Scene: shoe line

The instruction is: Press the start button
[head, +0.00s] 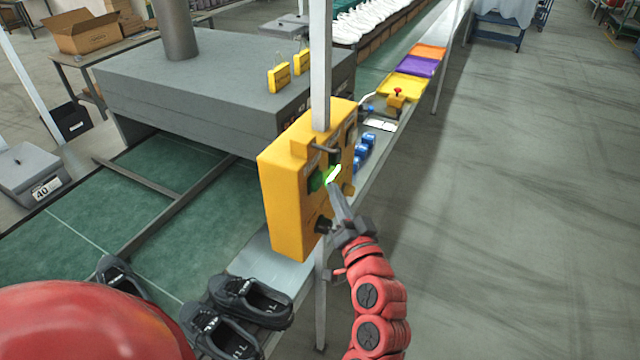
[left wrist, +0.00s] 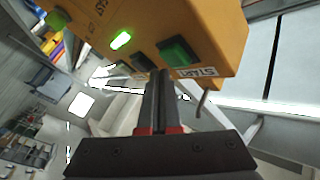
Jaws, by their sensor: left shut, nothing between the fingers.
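The yellow control box (head: 285,200) is fixed to a pale post. Its green start button (head: 316,181) shows on the front face, and in the left wrist view (left wrist: 178,52) it sits beside a START label. A lit green lamp (head: 333,174) is close by; it also glows in the left wrist view (left wrist: 121,40). My left gripper (head: 334,192) is shut and empty, its tips at the box's face. In the left wrist view the fingertips (left wrist: 160,74) are just below and left of the start button. I cannot tell whether they touch it. My right gripper is not in view.
Black shoes (head: 250,300) stand on the line below. A grey machine housing (head: 220,85) is behind. Yellow, purple and orange trays (head: 418,66) lie farther along. The floor at right is clear.

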